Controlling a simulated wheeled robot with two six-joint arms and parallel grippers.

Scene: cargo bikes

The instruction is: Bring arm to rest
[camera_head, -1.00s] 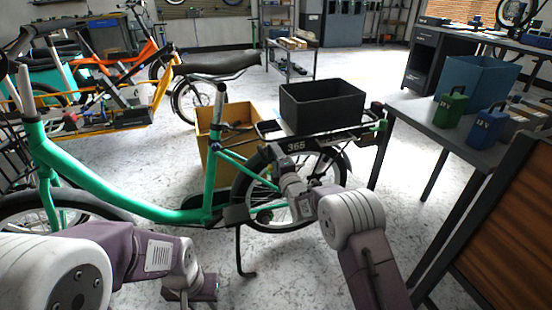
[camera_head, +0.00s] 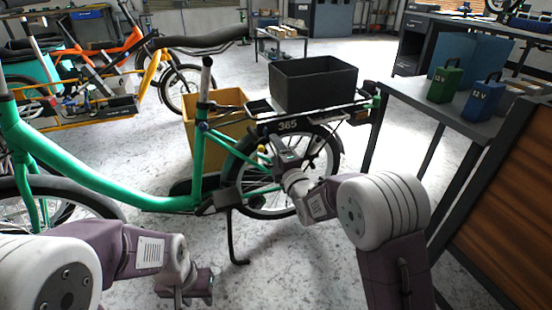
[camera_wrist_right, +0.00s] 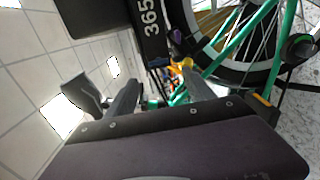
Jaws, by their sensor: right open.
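My right arm comes in from the lower right in the head view. Its gripper (camera_head: 284,150) is beside the rear wheel of the green bike (camera_head: 120,190), below the rack. In the right wrist view the right gripper (camera_wrist_right: 158,95) is open, with nothing seen between its fingers. Part of the wheel and the 365 plate (camera_wrist_right: 152,22) lie beyond them. I cannot tell from these views whether it touches the bike. My left gripper (camera_head: 184,290) is low at the lower left, over the floor, and its jaw opening is unclear.
A black crate (camera_head: 313,84) sits on the bike's rear rack. A yellow box (camera_head: 222,112) stands behind the bike. On the right, a table (camera_head: 425,103) holds a green 12V case (camera_head: 444,84) and a blue one (camera_head: 481,100). Open floor (camera_head: 330,230) lies below the right gripper.

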